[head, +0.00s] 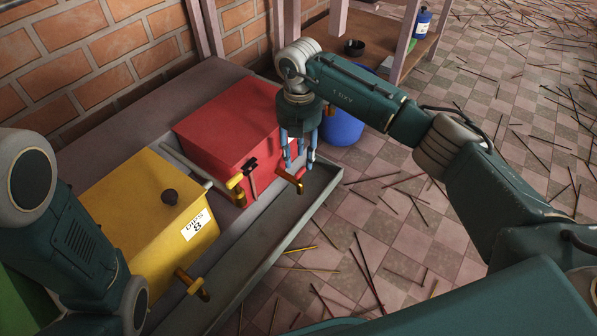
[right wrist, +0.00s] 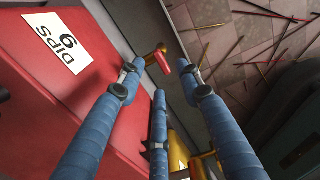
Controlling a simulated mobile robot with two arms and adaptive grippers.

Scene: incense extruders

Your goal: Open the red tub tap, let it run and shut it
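The red tub (head: 225,120) stands on a grey ledge in the head view; its "DIPS 9" label (right wrist: 62,42) shows in the right wrist view. A brass tap with a red handle (head: 290,178) sticks out from its front right; it also shows in the right wrist view (right wrist: 160,60). My right gripper (head: 299,160) points down just above this tap, blue fingers apart and nothing between them. In the right wrist view the tap lies near the fingertips; I cannot tell whether they touch. No water shows. My left arm is at the left; its gripper is out of view.
A yellow tub (head: 145,215) with a brass tap (head: 190,282) stands left of the red one. Another brass fitting (head: 238,187) is at the red tub's left front. A grey trough (head: 262,245) runs below. A blue container (head: 342,128) stands behind my right arm. Sticks litter the tiled floor.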

